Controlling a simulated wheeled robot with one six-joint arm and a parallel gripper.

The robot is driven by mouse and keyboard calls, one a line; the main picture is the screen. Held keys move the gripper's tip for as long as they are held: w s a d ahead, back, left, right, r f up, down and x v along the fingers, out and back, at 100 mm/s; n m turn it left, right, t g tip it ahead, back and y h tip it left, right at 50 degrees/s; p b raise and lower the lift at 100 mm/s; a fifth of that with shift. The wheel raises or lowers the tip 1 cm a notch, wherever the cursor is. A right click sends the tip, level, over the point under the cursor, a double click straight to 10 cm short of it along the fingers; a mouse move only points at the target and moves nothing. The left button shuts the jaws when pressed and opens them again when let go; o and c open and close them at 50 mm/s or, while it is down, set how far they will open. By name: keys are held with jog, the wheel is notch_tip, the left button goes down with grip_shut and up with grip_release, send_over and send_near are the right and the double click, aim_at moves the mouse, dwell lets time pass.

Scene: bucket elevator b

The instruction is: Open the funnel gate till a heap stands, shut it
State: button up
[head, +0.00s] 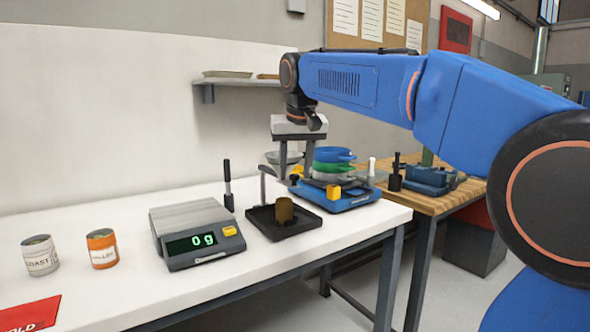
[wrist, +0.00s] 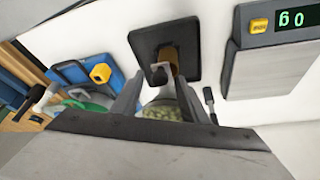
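My gripper (head: 294,166) points down above the back of the black tray (head: 310,222). In the wrist view its two fingers (wrist: 158,98) are spread apart with nothing seen clamped between them. The funnel (head: 284,158) is a grey bowl by the fingers; in the wrist view it holds pale green grains (wrist: 162,112). A brass-coloured cup (head: 284,210) stands on the tray, partly behind a grey bracket (wrist: 160,72) in the wrist view. The inside of the cup is hidden. I cannot make out the gate clearly, nor whether it is open or shut.
A scale (head: 197,236) reading 0 g stands left of the tray. A black-handled tool (head: 228,185) stands behind it. A blue scale (head: 336,198) with coloured bowls (head: 334,155) stands to the right. Two cans, one grey (head: 40,256), one orange (head: 102,249), stand at left.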

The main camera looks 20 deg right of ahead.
grip_shut()
jog(key=shift+s+d, duration=0.2)
jog(key=shift+s, duration=0.45)
jog(key=shift+s+d, duration=0.2)
jog(key=shift+s, duration=0.4)
grip_release()
jog(key=shift+r, duration=0.1)
jog(key=v, duration=1.7)
